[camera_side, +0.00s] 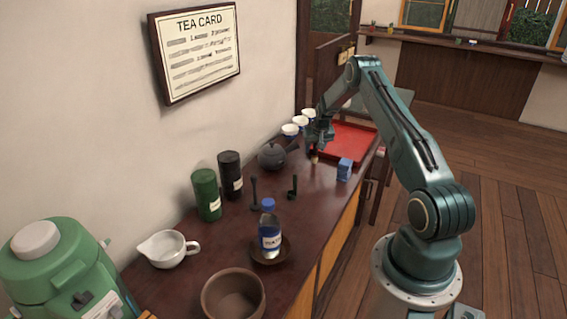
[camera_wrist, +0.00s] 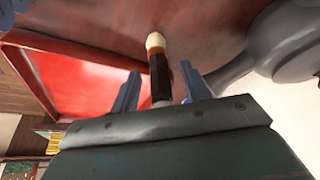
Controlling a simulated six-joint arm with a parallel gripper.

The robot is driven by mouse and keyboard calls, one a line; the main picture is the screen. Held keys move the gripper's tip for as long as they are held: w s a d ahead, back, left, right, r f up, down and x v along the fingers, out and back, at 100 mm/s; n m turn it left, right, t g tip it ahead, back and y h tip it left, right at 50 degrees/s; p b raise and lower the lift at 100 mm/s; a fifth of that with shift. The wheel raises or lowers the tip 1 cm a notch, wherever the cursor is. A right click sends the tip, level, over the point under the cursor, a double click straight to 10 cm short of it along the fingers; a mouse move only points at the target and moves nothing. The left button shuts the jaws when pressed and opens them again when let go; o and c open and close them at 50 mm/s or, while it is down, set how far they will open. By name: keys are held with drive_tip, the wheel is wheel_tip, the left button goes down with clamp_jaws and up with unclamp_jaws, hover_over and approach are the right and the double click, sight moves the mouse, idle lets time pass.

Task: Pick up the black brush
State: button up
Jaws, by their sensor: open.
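The black brush (camera_wrist: 159,75) shows in the wrist view with a cream tip, a black body and a pale part near my gripper. It lies between the two blue fingers of my gripper (camera_wrist: 160,86), with a visible gap on each side. In the side view my gripper (camera_side: 318,143) is low over the dark counter, and the pale end of the brush (camera_side: 314,158) shows just below it. The rest of the brush is hidden there by the gripper. My gripper is open.
A red tray (camera_side: 347,143) lies just right of the gripper. A grey teapot (camera_side: 271,157) stands close on the left, with white cups (camera_side: 290,131) behind. A bottle (camera_side: 269,235) stands nearer the front.

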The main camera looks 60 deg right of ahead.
drive_tip(key=shift+x, duration=0.95)
clamp_jaws()
drive_tip(key=shift+r, duration=0.15)
wheel_tip(320, 180, up, 20)
idle(0.6)
idle(0.4)
